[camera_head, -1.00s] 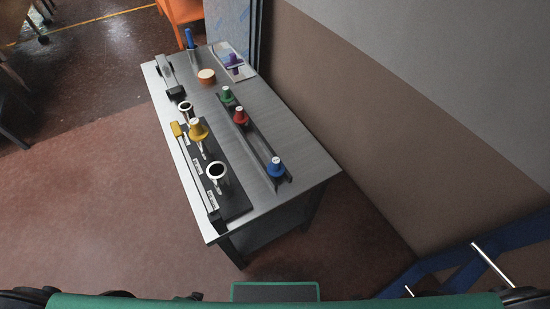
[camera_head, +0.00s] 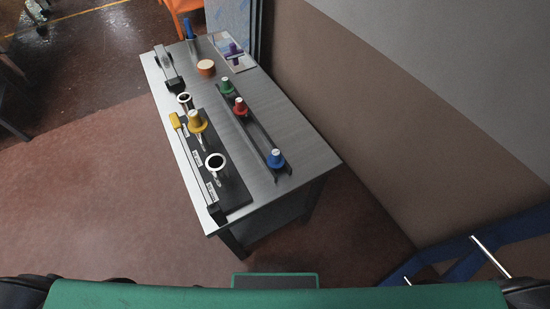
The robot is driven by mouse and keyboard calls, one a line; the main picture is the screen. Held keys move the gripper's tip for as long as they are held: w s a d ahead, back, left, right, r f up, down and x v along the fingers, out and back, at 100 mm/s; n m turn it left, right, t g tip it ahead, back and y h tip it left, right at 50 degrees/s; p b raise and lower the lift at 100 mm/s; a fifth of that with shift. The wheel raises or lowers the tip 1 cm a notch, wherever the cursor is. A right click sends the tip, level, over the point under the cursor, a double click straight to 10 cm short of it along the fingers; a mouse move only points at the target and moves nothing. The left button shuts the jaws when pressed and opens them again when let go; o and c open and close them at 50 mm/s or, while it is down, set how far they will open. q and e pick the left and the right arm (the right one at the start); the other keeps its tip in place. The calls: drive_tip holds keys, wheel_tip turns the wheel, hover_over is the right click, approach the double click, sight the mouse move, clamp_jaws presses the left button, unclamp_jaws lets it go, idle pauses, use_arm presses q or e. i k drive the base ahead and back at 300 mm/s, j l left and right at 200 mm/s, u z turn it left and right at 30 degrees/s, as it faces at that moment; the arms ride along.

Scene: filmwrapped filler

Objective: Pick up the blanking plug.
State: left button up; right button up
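Several coloured plug-like pieces stand on a metal table (camera_head: 300,150); I cannot tell which is the blanking plug. A green one (camera_head: 227,87), a red one (camera_head: 240,106) and a blue one (camera_head: 275,158) stand in a narrow dark rail (camera_head: 257,138). A yellow one (camera_head: 196,121) stands on a black board (camera_head: 236,196) at the left, between two white-rimmed rings, the nearer one (camera_head: 207,163) larger. A purple one (camera_head: 234,52) is on a pale sheet or tray (camera_head: 222,40) at the far end. Neither of my grippers is in view.
A wall (camera_head: 380,130) runs along the right. Open floor (camera_head: 90,200) lies left of the table. A blue frame (camera_head: 460,250) is at lower right.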

sight(276, 160)
drive_tip(key=k+j+z, duration=0.45)
drive_tip(key=z, duration=0.25)
